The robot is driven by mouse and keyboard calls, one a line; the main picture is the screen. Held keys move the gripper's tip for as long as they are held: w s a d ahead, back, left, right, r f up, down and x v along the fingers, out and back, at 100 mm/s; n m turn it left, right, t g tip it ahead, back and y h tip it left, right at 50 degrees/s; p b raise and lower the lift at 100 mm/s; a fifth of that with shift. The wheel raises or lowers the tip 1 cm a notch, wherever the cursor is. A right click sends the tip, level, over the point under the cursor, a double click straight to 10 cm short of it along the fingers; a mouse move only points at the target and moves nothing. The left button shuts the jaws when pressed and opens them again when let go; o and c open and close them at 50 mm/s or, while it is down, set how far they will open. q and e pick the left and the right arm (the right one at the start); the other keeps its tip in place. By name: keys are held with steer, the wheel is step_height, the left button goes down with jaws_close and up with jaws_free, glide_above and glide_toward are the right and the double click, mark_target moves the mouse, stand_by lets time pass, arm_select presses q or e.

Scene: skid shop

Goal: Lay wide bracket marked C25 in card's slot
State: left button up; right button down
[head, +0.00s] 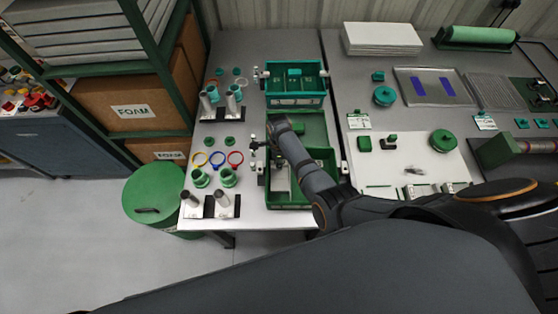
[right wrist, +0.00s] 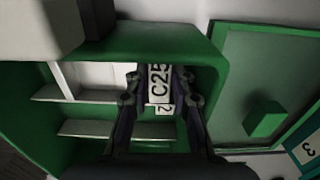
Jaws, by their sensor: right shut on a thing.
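In the right wrist view, my right gripper (right wrist: 158,88) is shut on a piece with a white label reading C25 (right wrist: 158,78), taken as the wide bracket. The piece is mostly hidden by the fingers. It is over or inside a green bin (right wrist: 215,55) with pale dividers; contact with the bin cannot be told. In the head view, my right arm reaches over the green bin (head: 290,206), and its gripper and the bracket are hidden. My left gripper is not in view. I cannot tell which card holds the slot.
A teal bin (head: 296,99) stands behind the green bin. Rings, cups and posts stand to the left. A white mat (head: 405,172) with green parts lies to the right, near a metal tray (head: 425,87). A small label card (head: 358,121) stands behind the mat.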

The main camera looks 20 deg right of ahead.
stand_by(0.3)
steer(key=c, duration=1.4)
jaws_free()
steer(key=shift+c, duration=0.2)
steer(key=o, duration=0.4)
steer(key=shift+r, duration=0.1)
steer(key=shift+c, duration=0.2)
steer(key=shift+o, duration=1.1)
steer(key=shift+w, duration=0.1)
